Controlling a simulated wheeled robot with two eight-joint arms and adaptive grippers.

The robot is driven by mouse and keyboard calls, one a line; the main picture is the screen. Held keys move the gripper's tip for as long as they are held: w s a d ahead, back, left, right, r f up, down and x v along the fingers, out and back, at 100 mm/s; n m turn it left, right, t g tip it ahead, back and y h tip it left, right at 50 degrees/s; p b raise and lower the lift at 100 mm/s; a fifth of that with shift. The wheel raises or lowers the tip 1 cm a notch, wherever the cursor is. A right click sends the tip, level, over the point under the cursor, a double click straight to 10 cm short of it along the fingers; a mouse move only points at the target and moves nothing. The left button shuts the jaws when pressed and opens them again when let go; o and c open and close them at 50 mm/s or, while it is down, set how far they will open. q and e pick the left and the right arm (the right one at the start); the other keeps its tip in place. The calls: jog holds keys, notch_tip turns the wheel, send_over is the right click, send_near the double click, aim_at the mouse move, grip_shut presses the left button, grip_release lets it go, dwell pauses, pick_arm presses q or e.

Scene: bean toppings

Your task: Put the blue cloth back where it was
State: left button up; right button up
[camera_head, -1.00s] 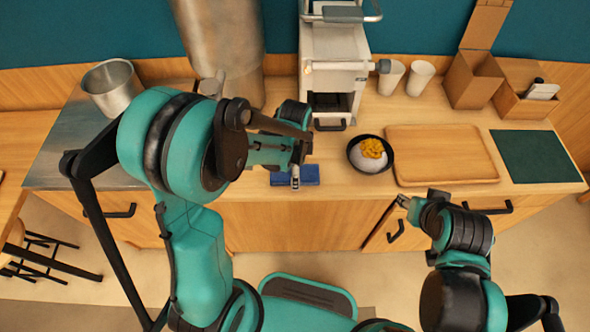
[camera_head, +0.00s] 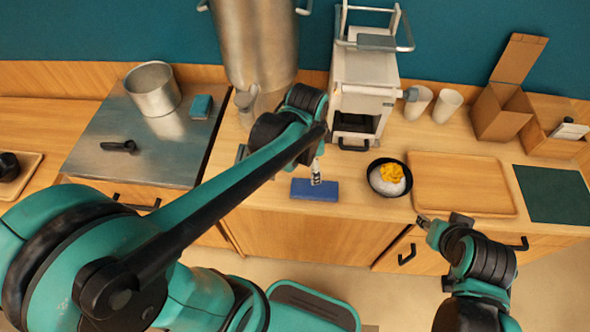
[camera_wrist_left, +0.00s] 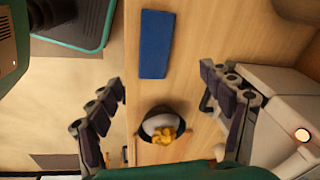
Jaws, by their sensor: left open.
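The blue cloth (camera_head: 328,192) lies flat on the wooden counter near its front edge, left of the black bowl (camera_head: 373,186). My left gripper (camera_head: 316,172) is over the cloth's back edge in the head view. In the left wrist view my left gripper (camera_wrist_left: 162,85) has its fingers wide apart, with nothing between them; the cloth (camera_wrist_left: 155,45) lies beyond the fingertips. The bowl (camera_wrist_left: 145,131) holds white food with a yellow topping. My right gripper (camera_head: 424,220) is in front of the counter's front edge, below the wooden tray; its jaw opening is unclear.
A wooden tray (camera_head: 462,185) and a dark green mat (camera_head: 555,195) lie to the right. A grey machine (camera_head: 360,90), white cups (camera_head: 447,106) and a tall steel pot (camera_head: 255,45) stand behind. A steel plate (camera_head: 100,145) with a smaller pot (camera_head: 153,90) is left.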

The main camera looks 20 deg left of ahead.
pick_arm(q)
jog(key=s+a+r+n+t, duration=0.3)
jog(key=s+r+n+t, duration=0.1)
jog(key=s+n, duration=0.4)
jog(key=n+t, duration=0.1)
jog(key=n, duration=0.1)
jog(key=shift+a+n, duration=0.15)
jog(key=shift+n, duration=0.25)
notch_tip(320, 180, down, 4)
jog(key=b, duration=0.4)
jog(key=shift+f, duration=0.1)
